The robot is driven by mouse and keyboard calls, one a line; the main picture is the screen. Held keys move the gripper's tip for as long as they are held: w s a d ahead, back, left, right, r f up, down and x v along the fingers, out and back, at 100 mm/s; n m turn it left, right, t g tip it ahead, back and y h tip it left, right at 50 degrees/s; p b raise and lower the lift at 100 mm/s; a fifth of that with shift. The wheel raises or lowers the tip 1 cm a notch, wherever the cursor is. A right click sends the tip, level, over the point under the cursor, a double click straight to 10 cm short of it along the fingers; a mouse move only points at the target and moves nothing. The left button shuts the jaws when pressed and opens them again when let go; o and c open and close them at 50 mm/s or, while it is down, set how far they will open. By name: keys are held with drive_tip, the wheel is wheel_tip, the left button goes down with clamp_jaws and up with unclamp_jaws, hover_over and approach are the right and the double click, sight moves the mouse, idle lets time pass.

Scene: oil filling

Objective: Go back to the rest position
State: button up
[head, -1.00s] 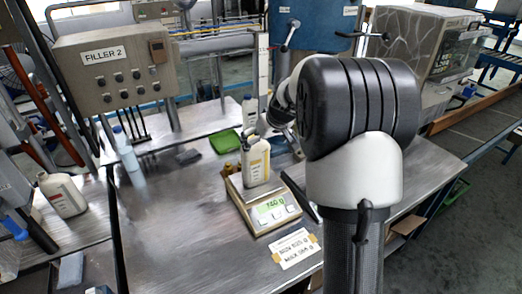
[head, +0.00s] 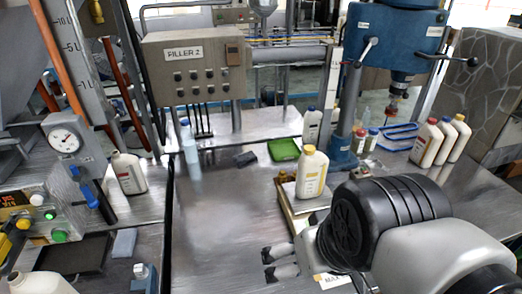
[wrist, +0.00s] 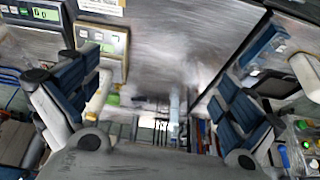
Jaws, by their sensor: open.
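My gripper (head: 279,262) is open and empty above the steel table (head: 225,215), with its two fingers pointing left in the head view. In the wrist view my gripper (wrist: 157,105) shows its two fingers wide apart with nothing between them. A cream bottle with a yellow cap (head: 312,172) stands upright on the scale (head: 291,205), behind and apart from my gripper. My arm hides part of the scale in the head view.
Several capped bottles (head: 440,143) stand at the right by a blue press (head: 385,40). A green tray (head: 284,149) lies at the back. The FILLER 2 box (head: 195,65) stands behind. A cream bottle (head: 129,174) stands at left. The table's left middle is clear.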

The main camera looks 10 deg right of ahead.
drive_tip(key=shift+s+f, duration=0.3)
drive_tip(key=shift+s, duration=0.3)
drive_tip(key=shift+s+f, duration=0.3)
drive_tip(key=shift+s, duration=0.3)
